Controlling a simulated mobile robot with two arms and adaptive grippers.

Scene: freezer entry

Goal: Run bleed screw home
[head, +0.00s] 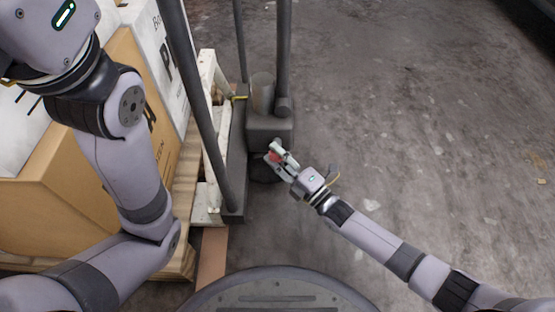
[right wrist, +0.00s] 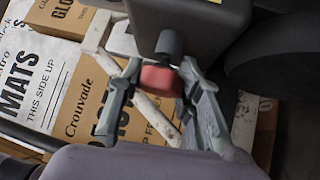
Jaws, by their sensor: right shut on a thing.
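The bleed screw (right wrist: 161,80) shows as a short red knob under a dark grey cylindrical boss (right wrist: 168,45) in the right wrist view. My right gripper (right wrist: 160,70) has one finger on each side of the knob and is shut on it. In the head view the right gripper (head: 275,156) is low beside the dark pump housing (head: 268,133), with a bit of the red knob (head: 274,157) showing between its fingers. The screw's thread is hidden. My left arm is raised at the left of the head view; its gripper fingers are not in view.
A wooden pallet (head: 186,190) with a cardboard box (head: 60,215) and white printed boxes (head: 160,55) stands at the left. Dark upright posts (head: 200,110) rise between the pallet and pump. A dark wheel shows in the right wrist view (right wrist: 275,60). Concrete floor (head: 420,130) is open at right.

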